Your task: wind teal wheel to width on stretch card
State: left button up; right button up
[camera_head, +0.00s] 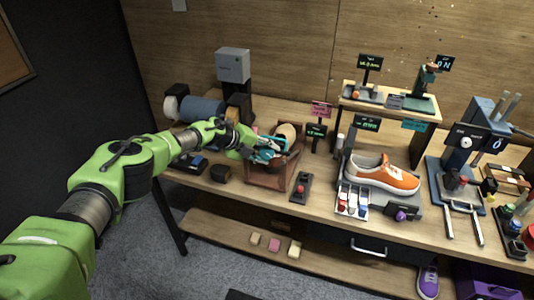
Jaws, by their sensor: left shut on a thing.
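My left gripper (266,151) reaches in from the left, at the brown shoe-stretching stand (272,178) left of the table's middle. It is shut on a teal part, which looks like the teal wheel (271,158); the fingers hide much of it. A tan rounded form (288,132) sits in the stand behind the wheel. A small dark card with green text (316,131) and a pink-lettered card (321,109) stand just right of the stand; which is the stretch card I cannot tell, and the text is too small to read. My right gripper is out of view.
An orange sneaker (382,174) stands on a grey platform right of the stand. A small black box with a red button (300,187) lies between them. A blue roller machine (203,110) is behind my left arm. A raised wooden shelf (390,110) stands at the back.

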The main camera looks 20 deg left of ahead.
pick_arm(q)
jog(key=shift+f, duration=0.1)
jog(key=o, duration=1.1)
jog(key=shift+d, duration=0.1)
jog(key=shift+s+a+r, duration=0.25)
jog(key=shift+a+r, duration=0.15)
jog(key=shift+r, duration=0.05)
jog(key=v, duration=1)
jog(key=shift+s+a+r, duration=0.1)
jog(key=shift+s+r, duration=0.15)
jog(key=shift+s, duration=0.05)
